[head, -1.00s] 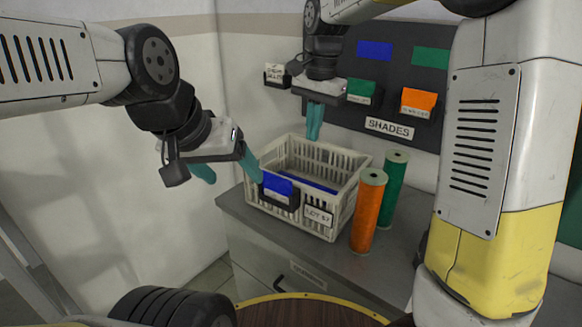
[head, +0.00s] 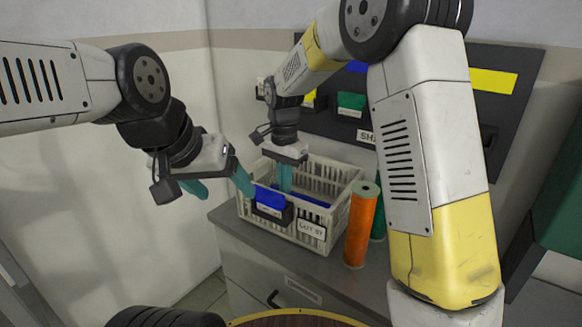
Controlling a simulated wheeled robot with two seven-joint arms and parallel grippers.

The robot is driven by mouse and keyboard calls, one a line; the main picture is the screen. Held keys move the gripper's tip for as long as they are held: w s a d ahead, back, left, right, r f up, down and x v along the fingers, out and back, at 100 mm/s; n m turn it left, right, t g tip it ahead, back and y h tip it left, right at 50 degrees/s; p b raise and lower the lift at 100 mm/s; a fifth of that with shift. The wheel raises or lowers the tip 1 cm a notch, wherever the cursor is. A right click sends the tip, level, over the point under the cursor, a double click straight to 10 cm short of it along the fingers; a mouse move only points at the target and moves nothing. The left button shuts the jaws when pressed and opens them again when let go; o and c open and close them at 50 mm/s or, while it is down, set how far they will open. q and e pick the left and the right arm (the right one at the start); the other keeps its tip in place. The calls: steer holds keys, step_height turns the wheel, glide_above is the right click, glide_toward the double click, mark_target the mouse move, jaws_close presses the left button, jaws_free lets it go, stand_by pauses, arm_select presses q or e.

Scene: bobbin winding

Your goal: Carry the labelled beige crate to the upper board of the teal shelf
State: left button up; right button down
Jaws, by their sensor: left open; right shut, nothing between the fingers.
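The beige slatted crate (head: 339,192) stands on a grey cabinet top. A label reading roughly "LOT 57" (head: 311,230) and a dark holder with a blue card (head: 269,198) are on its front. Something blue lies inside. My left gripper (head: 219,187) is open and empty, with one teal finger near the crate's left side; I cannot tell whether it touches. My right gripper (head: 285,182) is shut and empty, fingers pointing down at the crate's front left part, just behind the blue card. A dark teal panel (head: 562,195) at the right edge may be part of the shelf.
An orange spool (head: 361,226) stands close to the crate's right, with a green spool (head: 378,222) behind it, partly hidden by my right arm. A dark board (head: 470,110) with coloured cards hangs on the wall behind. The cabinet top (head: 335,272) is clear in front.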

steer(key=shift+s+a, duration=0.65)
steer(key=shift+s, duration=0.35)
